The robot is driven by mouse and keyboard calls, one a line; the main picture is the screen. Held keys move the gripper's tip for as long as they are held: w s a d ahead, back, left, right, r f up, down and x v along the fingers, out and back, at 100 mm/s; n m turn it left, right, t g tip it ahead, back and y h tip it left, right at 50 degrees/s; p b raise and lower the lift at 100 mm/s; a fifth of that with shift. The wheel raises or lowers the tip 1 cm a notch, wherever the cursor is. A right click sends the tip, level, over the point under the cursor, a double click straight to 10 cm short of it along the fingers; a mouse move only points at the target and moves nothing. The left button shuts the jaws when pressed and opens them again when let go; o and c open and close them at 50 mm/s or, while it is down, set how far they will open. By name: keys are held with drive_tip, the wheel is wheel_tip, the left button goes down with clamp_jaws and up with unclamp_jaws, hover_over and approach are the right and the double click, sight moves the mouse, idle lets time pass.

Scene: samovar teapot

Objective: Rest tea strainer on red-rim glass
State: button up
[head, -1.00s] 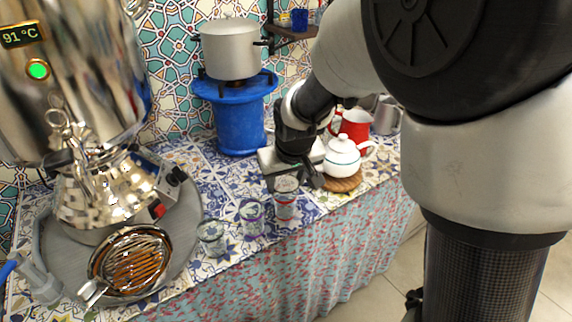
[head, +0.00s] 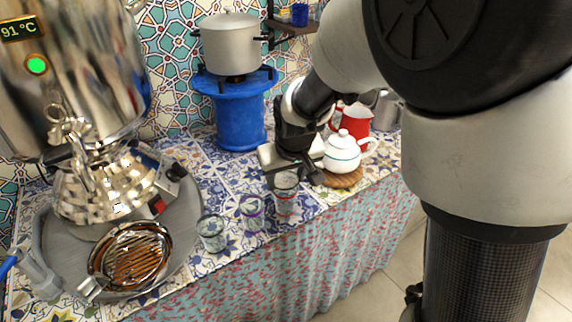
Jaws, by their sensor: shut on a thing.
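The tea strainer (head: 286,180) shows as a small round pale mesh at the tip of my gripper (head: 290,171). The gripper reaches down from the right and is shut on the strainer, though its fingertips are hard to make out. The red-rim glass (head: 285,204) stands on the tiled counter directly under the strainer. The strainer overlaps the glass's mouth in the picture. I cannot tell whether it touches the rim or hangs just above it.
A purple-rim glass (head: 252,213) and a green-rim glass (head: 212,234) stand to the left along the front edge. The samovar (head: 75,80) fills the left.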

drive_tip(key=shift+f+b, duration=0.5)
drive_tip(key=shift+f, duration=0.25)
idle(0.8)
drive_tip(key=o, duration=1.1)
drive_tip(key=shift+r, duration=0.15)
drive_tip(key=p+v, duration=0.5)
drive_tip(key=v, duration=1.2)
drive_tip(key=s+d+r+m+t+h, duration=0.1)
drive_tip(key=s+d+r+m, duration=0.1)
drive_tip(key=s+d, duration=0.5)
drive_tip(key=s+d+r+m, duration=0.2)
drive_tip(key=s+d, duration=0.4)
drive_tip(key=s, duration=0.2)
wheel_tip(320, 180, up, 20)
drive_tip(key=p, duration=2)
drive_tip(key=shift+s+f, duration=0.2)
drive_tip(key=shift+s, duration=0.1)
